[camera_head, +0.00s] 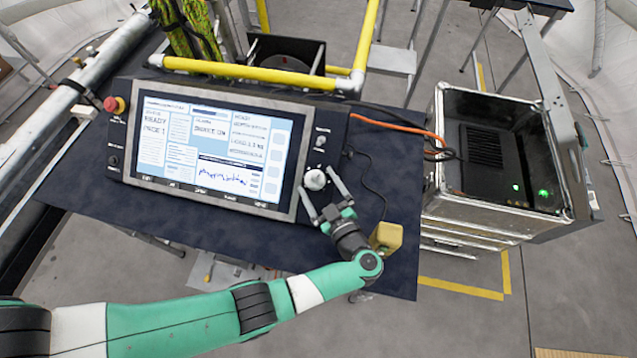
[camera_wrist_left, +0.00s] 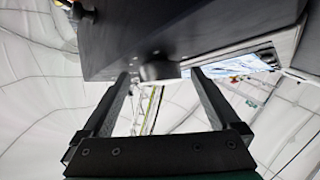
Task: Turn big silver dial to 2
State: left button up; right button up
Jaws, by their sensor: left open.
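The big silver dial (camera_head: 315,179) is on the right side of the control panel (camera_head: 327,130), beside the screen. My left gripper (camera_head: 319,187) is open, with its two fingers spread and their tips on either side of the dial. In the left wrist view, the dial (camera_wrist_left: 160,69) shows as a dark round knob between the fingertips (camera_wrist_left: 160,77), with a gap on each side. I see no clear contact. The dial's pointer and number marks are too small to read. My right gripper is not in view.
A smaller knob (camera_head: 320,142) sits above the dial, and a red button (camera_head: 114,104) is at the panel's left. A yellow block (camera_head: 386,237) stands near my left wrist on the dark table (camera_head: 230,245). An open metal case (camera_head: 437,205) stands at the right.

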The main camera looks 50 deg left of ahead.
pick_arm(q)
jog(key=v, duration=1.1)
jog(key=shift+d+b, duration=0.2)
jog(key=shift+b, duration=0.25)
